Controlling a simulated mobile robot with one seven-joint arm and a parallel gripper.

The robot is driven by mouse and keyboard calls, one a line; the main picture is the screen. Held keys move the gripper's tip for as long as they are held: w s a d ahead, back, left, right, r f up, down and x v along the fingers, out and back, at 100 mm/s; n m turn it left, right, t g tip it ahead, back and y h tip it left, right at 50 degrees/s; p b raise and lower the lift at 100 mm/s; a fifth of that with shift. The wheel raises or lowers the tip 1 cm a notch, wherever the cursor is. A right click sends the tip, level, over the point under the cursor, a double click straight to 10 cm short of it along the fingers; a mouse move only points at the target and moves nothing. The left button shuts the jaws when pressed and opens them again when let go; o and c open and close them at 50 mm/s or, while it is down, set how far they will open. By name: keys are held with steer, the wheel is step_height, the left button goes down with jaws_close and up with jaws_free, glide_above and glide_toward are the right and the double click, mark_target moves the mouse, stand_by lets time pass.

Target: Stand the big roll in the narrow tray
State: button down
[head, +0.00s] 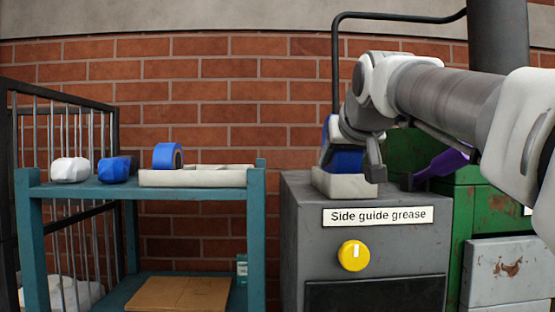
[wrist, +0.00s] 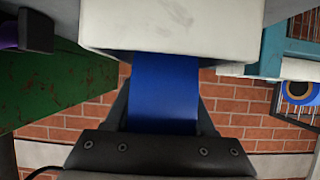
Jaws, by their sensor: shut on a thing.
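My gripper (wrist: 163,92) is shut on a big blue roll (wrist: 163,95). In the head view the roll (head: 345,161) is upright at the narrow pale tray (head: 345,186), which sits on top of a grey cabinet. The roll's lower edge is hidden behind the tray's wall, so I cannot tell whether it touches the tray floor. In the wrist view the tray (wrist: 180,25) covers the far end of the roll. One gripper finger shows in front of the roll in the head view.
A teal shelf (head: 200,188) at left holds a wider pale tray (head: 195,179) with another blue roll (head: 163,156), a blue item (head: 115,169) and a white item (head: 70,170). A purple object (head: 440,168) lies right of the narrow tray by a green machine (head: 408,150).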

steer(key=shift+r, duration=0.1)
steer(key=c, duration=0.5)
jaws_free()
steer(key=shift+f, duration=0.25)
steer(key=shift+r, duration=0.35)
steer(key=b+v, duration=0.2)
steer(key=v, duration=1)
steer(key=shift+f, duration=0.2)
